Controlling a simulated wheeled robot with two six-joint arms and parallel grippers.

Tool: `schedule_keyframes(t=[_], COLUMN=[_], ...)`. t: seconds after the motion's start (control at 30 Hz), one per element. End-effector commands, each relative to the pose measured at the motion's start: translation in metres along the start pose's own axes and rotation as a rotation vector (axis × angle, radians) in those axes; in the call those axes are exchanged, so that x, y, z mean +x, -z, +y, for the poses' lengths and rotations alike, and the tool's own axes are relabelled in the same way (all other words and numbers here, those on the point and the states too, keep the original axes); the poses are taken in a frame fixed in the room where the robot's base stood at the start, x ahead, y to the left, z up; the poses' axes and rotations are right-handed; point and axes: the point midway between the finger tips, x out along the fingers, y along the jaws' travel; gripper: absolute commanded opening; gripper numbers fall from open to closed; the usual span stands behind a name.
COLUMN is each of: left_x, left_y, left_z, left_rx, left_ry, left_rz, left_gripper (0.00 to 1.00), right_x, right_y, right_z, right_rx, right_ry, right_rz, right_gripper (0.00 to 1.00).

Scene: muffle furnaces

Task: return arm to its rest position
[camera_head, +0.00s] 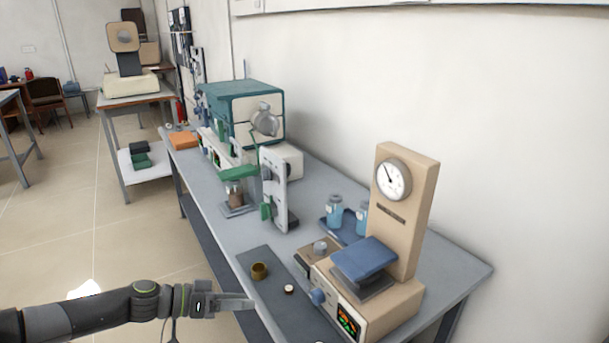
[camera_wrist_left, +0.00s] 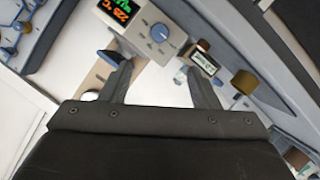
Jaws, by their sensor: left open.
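My left arm (camera_head: 100,308) reaches in from the left in the head view. Its left gripper (camera_head: 240,304) is at the front edge of the long grey table, just short of the dark mat. In the left wrist view the two fingers of the left gripper (camera_wrist_left: 160,85) are spread apart with nothing held between them. A small brass cup (camera_head: 259,271) and a small white-topped piece (camera_head: 289,289) stand on the mat beyond the fingertips, apart from them. My right gripper is in neither view.
The grey table (camera_head: 215,175) runs along the wall. On it stand a beige press with a dial gauge (camera_head: 393,179), a blue tray with bottles (camera_head: 338,232), a grey upright stand (camera_head: 273,190) and a teal furnace (camera_head: 243,100). The floor (camera_head: 60,220) left of the table is open.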

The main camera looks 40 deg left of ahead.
Motion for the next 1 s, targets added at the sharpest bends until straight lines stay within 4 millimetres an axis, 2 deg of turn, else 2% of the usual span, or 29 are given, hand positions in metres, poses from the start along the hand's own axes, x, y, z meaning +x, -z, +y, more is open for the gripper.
schedule_keyframes(t=[0.17,0.27,0.37,0.47,0.57,0.7,0.77,0.9,1.0], left_x=[0.0,-0.001,-0.003,-0.009,-0.016,-0.028,-0.033,-0.043,-0.05], left_y=[0.0,-0.003,-0.014,-0.035,-0.064,-0.111,-0.133,-0.19,-0.234], left_z=[0.0,-0.007,-0.029,-0.062,-0.099,-0.143,-0.159,-0.188,-0.201], left_rx=[0.0,0.002,0.01,0.016,0.019,0.012,0.008,-0.007,-0.017], left_ry=[0.001,0.02,0.079,0.175,0.287,0.435,0.496,0.626,0.707], left_rz=[0.0,0.0,-0.004,-0.019,-0.043,-0.092,-0.117,-0.189,-0.249], left_gripper=[0.56,0.56,0.56,0.56,0.56,0.56,0.56,0.56,0.56], right_x=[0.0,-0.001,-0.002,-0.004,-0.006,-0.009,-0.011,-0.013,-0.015], right_y=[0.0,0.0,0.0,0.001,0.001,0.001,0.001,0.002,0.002], right_z=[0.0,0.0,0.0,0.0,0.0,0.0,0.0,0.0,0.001], right_rx=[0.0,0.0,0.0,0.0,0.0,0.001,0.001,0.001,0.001], right_ry=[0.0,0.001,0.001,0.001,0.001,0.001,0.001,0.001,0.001], right_rz=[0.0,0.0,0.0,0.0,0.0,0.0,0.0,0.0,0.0], right_gripper=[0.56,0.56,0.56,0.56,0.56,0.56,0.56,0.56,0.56])
